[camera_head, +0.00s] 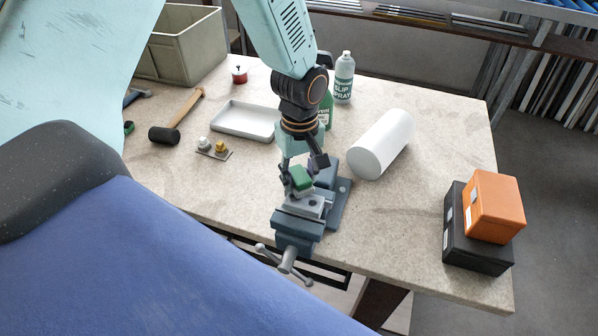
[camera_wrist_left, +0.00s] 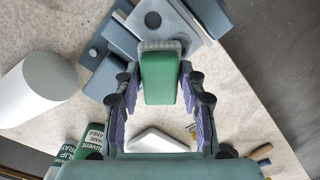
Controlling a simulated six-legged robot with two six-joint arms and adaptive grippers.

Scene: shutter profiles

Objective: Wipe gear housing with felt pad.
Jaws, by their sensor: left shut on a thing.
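My left gripper (camera_head: 303,176) is shut on the felt pad (camera_head: 301,178), a green block with a pale grey layer along one edge. In the left wrist view the pad (camera_wrist_left: 160,80) sits between the two fingers of the gripper (camera_wrist_left: 160,92). The gear housing (camera_head: 304,204) appears to be the light grey metal part in the blue-grey bench vise (camera_head: 296,226), just below and in front of the pad. I cannot tell whether the pad touches it. The pad and gripper hide part of the vise. My right gripper is in neither view.
A white roll (camera_head: 380,145) lies to the right of the vise. Behind are a shallow white tray (camera_head: 247,121), a spray bottle (camera_head: 344,78) and a mallet (camera_head: 178,116). An orange box (camera_head: 494,206) on a black case (camera_head: 470,248) stands at the right edge. The bench's right middle is clear.

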